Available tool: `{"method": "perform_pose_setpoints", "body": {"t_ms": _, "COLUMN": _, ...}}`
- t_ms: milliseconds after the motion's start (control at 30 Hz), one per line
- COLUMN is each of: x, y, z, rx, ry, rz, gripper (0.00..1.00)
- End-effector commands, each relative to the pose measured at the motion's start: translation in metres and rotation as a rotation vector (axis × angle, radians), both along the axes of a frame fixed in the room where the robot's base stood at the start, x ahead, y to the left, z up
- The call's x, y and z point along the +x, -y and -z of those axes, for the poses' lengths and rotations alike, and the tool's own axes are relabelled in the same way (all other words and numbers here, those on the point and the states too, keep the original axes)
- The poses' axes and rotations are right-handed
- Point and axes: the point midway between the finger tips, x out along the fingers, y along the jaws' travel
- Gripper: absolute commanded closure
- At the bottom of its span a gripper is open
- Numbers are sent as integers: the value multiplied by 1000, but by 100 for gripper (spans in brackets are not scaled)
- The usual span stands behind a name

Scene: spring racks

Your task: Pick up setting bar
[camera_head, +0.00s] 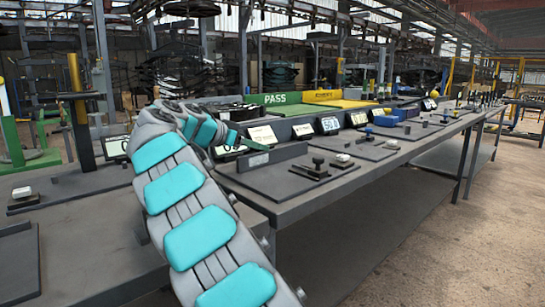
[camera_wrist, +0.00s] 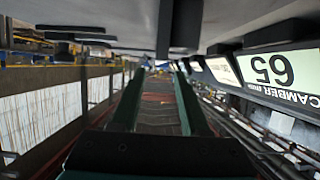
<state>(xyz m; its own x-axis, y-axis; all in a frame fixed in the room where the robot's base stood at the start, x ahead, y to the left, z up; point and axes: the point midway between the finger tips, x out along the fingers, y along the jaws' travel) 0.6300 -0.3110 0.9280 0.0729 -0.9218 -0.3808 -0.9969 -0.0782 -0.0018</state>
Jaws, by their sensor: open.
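No part is plainly marked as the setting bar. A long low dark bar (camera_head: 274,157) on the bench mat, just below my gripper, could be it. A small dark block with a knob (camera_head: 316,168) sits to its right on the same mat. My gripper (camera_head: 253,143) is above the back of the bench, pointing right, small and partly hidden in the head view. In the wrist view, which is upside down, the two dark green fingers (camera_wrist: 160,80) are apart with nothing held between them. A dark block (camera_wrist: 180,25) shows end-on near them; I cannot tell what it is.
The grey bench (camera_head: 290,213) runs away to the right with similar stations. A white-topped block (camera_head: 342,160) is on the near mat. A row of displays stands behind, including a camber display (camera_wrist: 280,75) close to my gripper. Green PASS (camera_head: 280,99) and yellow trays lie behind.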

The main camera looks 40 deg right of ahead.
Motion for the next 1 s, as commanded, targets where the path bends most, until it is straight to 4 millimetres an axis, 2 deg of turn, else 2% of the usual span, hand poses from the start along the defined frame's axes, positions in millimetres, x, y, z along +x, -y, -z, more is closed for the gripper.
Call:
{"method": "perform_pose_setpoints", "body": {"t_ms": 333, "x": 0, "y": 29, "z": 12, "rx": 2, "ry": -3, "rz": 1, "gripper": 55}}
{"method": "perform_pose_setpoints", "body": {"t_ms": 567, "x": 1, "y": 58, "z": 26, "rx": 3, "ry": -4, "rz": 2, "gripper": 55}}
{"method": "perform_pose_setpoints", "body": {"t_ms": 833, "x": 2, "y": 62, "z": 29, "rx": 2, "ry": -2, "rz": -1, "gripper": 55}}
{"method": "perform_pose_setpoints", "body": {"t_ms": 1000, "x": 2, "y": 62, "z": 29, "rx": 2, "ry": -2, "rz": -1, "gripper": 74}}
